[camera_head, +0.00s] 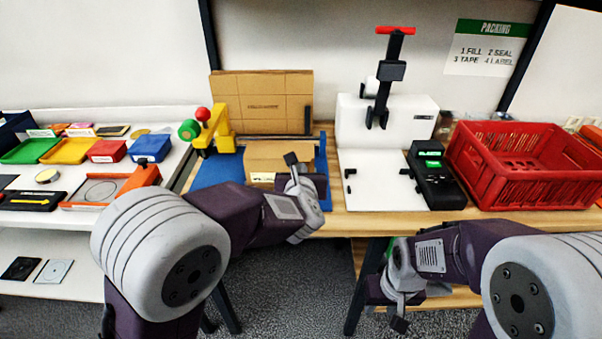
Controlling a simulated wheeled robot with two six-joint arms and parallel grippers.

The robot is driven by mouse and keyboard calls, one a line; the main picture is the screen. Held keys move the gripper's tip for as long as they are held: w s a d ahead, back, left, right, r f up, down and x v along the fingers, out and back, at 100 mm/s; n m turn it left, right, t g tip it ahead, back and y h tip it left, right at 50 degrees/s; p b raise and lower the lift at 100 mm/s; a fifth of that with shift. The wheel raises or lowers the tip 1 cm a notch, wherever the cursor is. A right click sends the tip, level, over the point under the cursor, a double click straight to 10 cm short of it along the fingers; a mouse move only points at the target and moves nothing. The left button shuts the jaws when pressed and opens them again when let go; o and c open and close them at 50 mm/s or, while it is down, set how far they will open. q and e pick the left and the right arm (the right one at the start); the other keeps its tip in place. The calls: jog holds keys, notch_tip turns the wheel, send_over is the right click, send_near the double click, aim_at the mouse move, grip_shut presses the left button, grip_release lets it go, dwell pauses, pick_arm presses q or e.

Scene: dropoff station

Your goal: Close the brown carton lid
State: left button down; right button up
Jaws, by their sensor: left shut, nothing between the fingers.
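The brown carton (268,153) sits on a blue mat (217,170) on the wooden table. A tall brown cardboard panel (262,88) stands upright behind it; I cannot tell whether this is the carton's lid or separate cardboard. My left gripper (291,159) is shut and empty at the right front part of the carton, and it hides some of it; I cannot tell whether it touches. My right gripper (398,322) hangs low in front of the table's front edge, away from the carton; its fingers are too unclear to judge.
A yellow tape dispenser (214,131) stands left of the carton. A white machine with a black lever (386,115), a black handheld terminal (436,176) and a red crate (525,190) stand to the right. A shelf with coloured trays (70,150) is at left.

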pick_arm(q)
jog(key=shift+w+r+g+p, duration=0.4)
jog(key=shift+r+g+p, duration=0.7)
jog(key=shift+p, duration=3.2)
jog(key=shift+w+r+g+p, duration=0.35)
jog(key=shift+r+g+p, duration=0.7)
jog(key=shift+p, duration=3.2)
jog(key=shift+w+r+g+p, duration=0.55)
jog(key=shift+r+p, duration=1)
jog(key=shift+p, duration=2.75)
jog(key=shift+s, duration=0.1)
jog(key=shift+r, duration=0.15)
